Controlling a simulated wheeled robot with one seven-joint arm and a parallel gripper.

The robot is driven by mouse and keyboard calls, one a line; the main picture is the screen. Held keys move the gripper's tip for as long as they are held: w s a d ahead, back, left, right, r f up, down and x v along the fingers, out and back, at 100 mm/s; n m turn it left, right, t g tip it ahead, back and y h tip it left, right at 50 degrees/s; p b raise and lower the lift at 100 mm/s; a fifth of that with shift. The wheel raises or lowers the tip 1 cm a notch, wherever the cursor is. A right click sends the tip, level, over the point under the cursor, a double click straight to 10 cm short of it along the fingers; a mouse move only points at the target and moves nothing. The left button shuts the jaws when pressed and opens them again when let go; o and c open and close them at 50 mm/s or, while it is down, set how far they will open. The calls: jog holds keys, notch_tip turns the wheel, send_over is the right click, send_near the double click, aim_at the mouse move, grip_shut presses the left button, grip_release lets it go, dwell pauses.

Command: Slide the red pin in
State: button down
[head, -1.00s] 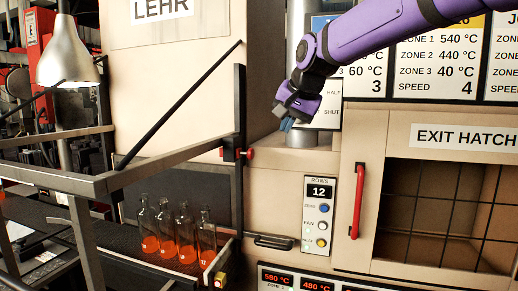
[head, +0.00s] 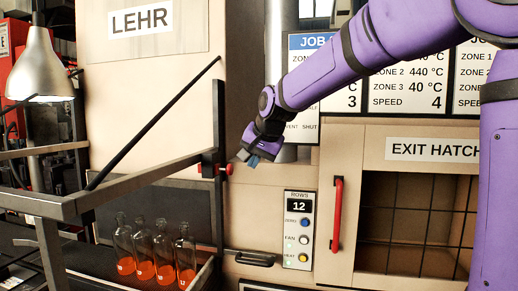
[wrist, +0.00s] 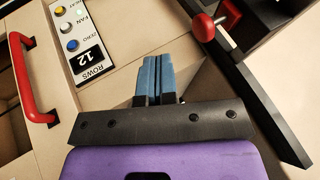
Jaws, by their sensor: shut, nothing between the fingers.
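The red pin (head: 229,170) has a round red knob and sits at the dark upright post (head: 217,130) of the gate frame, left of my gripper. In the wrist view the red knob (wrist: 204,27) is up and to the right of my fingertips, with a short bare metal shaft between it and the black post. My gripper (head: 249,158) is shut and empty, with blue fingers side by side; they also show in the wrist view (wrist: 154,75). It is just right of the knob in the head view, with a gap in the wrist view.
A control panel (head: 299,230) reading 12 and a red hatch handle (head: 336,215) are to the right. Several bottles with orange contents (head: 144,255) stand at the lower left. A grey rail (head: 130,188) runs from the post toward the left.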

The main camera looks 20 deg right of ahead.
aim_at(226, 169)
jog(key=w+a, duration=0.1)
jog(key=w+a+f, duration=0.2)
jog(key=w, duration=0.1)
jog(key=shift+a, duration=0.1)
dwell(0.3)
jog(key=shift+w+a, duration=0.55)
jog(key=shift+a, duration=0.25)
jog(key=shift+w+a, duration=0.55)
jog(key=shift+a, duration=0.25)
jog(key=shift+d, duration=0.1)
